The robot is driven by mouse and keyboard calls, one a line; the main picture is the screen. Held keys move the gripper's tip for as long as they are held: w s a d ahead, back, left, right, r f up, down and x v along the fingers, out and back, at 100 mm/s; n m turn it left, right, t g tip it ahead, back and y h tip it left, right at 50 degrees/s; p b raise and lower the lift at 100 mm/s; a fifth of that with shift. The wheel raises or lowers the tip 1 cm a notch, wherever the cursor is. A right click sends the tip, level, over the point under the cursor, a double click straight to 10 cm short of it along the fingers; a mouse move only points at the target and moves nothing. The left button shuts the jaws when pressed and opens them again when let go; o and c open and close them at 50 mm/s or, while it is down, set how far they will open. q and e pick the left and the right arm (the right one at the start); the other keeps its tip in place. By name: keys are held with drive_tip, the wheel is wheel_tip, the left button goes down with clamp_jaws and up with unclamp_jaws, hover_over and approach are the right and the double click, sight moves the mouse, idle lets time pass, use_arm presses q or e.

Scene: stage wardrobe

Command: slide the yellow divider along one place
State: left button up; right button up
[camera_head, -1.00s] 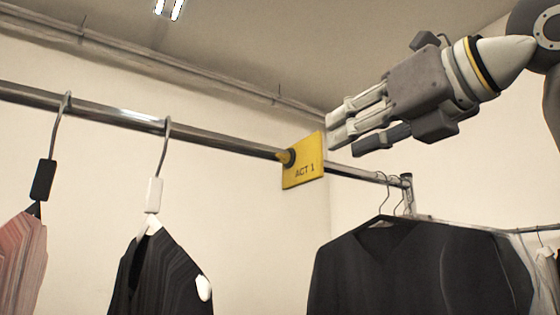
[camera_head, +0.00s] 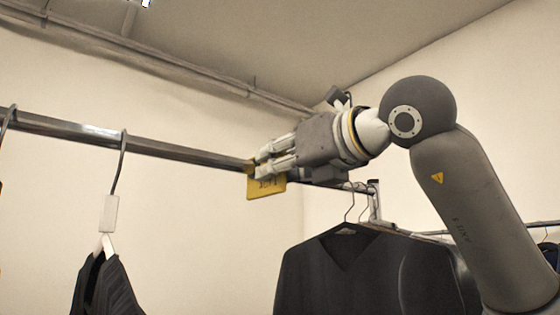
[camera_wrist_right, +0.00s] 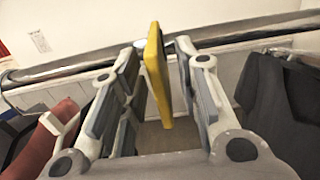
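The yellow divider (camera_head: 266,187) hangs on the metal rail (camera_head: 170,151), with its lettered lower part showing under my right gripper (camera_head: 262,163). The gripper's fingers reach in from the right and hide the divider's upper part in the head view. In the right wrist view the divider (camera_wrist_right: 158,75) stands edge-on between the fingers of the right gripper (camera_wrist_right: 157,60). My left gripper is not in view.
A hanger with a white tag (camera_head: 109,213) and a dark garment (camera_head: 105,287) hangs to the left, with bare rail between it and the divider. A black top (camera_head: 345,272) hangs to the right, below my right arm. The rail's end post (camera_head: 374,203) is beyond the divider.

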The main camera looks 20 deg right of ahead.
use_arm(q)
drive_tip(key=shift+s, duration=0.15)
use_arm(e)
drive_tip(key=shift+c, duration=0.3)
drive_tip(key=shift+w, duration=0.15)
drive_tip(key=c, duration=0.5)
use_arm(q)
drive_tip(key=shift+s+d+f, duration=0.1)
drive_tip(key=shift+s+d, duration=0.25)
use_arm(e)
clamp_jaws()
drive_tip(key=shift+a, duration=0.15)
drive_tip(key=s+a, duration=0.1)
drive_tip(key=a, duration=0.3)
drive_tip(key=s+a+b, duration=0.1)
drive_tip(key=s+a, duration=0.1)
drive_tip(key=a, duration=0.3)
drive_tip(key=s+a+b, duration=0.1)
drive_tip(key=s+a, duration=0.1)
drive_tip(key=a, duration=0.3)
drive_tip(key=shift+s, duration=0.15)
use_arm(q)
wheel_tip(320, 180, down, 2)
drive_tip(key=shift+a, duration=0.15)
use_arm(e)
drive_tip(key=o, duration=0.6)
unclamp_jaws()
drive_tip(key=shift+d, duration=0.1)
drive_tip(key=shift+c, duration=0.2)
